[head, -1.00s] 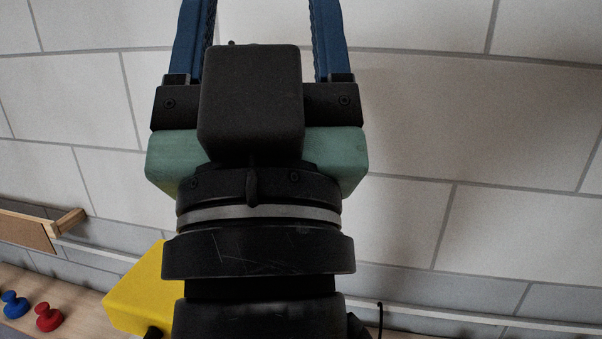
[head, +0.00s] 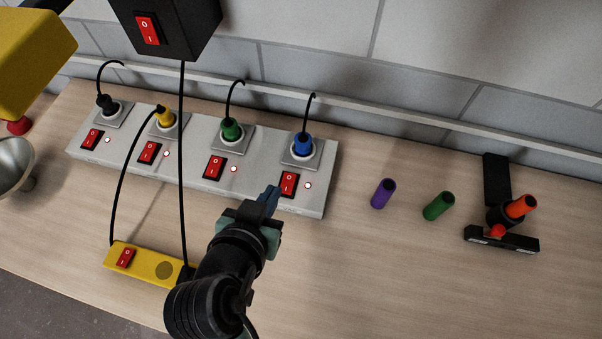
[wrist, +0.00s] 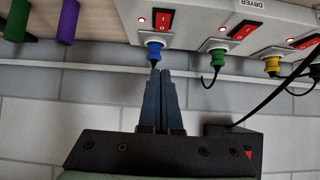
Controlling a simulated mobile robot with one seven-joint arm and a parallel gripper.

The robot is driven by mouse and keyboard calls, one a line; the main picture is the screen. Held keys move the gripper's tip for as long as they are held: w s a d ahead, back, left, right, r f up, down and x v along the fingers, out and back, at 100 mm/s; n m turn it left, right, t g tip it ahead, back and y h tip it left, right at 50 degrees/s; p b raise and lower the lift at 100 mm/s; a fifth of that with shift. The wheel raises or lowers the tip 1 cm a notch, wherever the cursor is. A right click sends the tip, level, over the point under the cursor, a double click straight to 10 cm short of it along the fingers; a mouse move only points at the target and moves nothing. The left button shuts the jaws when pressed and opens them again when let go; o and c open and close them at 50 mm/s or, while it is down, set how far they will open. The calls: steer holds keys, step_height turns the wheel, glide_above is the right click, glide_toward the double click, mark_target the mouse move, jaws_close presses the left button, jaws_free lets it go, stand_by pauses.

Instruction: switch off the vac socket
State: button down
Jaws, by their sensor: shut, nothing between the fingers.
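A white socket strip (head: 205,170) lies on the bench with several sockets in a row, each with a red rocker switch and a small light. Black, yellow, green and blue plugs sit in them. No vac label is readable; a DRYER label (wrist: 250,4) shows in the wrist view. My gripper (head: 273,190) is shut and empty, its blue fingertips just left of the red switch (head: 289,183) in front of the blue plug (head: 303,145). In the wrist view my fingers (wrist: 163,74) point towards the blue plug and its switch (wrist: 163,20); contact cannot be told.
A yellow box (head: 145,264) with a red switch lies in front of the strip. A black box (head: 165,25) with a switch hangs above, its cable passing down. Purple (head: 383,193) and green (head: 438,206) cylinders and a black holder (head: 502,240) stand to the right.

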steer(key=shift+s+a+f, duration=0.1)
steer(key=shift+f, duration=0.05)
steer(key=p, duration=0.2)
glide_above(290, 174)
steer(key=s+a, duration=0.1)
steer(key=s, duration=0.2)
steer(key=f, duration=0.5)
steer(key=shift+s+f, duration=0.2)
steer(key=shift+f, duration=0.2)
steer(key=f, duration=0.3)
steer(key=shift+w+f, duration=0.2)
steer(key=shift+w, duration=0.05)
steer(key=shift+f, duration=0.45)
steer(key=shift+w+d+f+b, duration=0.1)
steer(key=shift+w+f+b, duration=0.05)
steer(key=shift+f+b, duration=0.2)
steer(key=shift+w, duration=0.1)
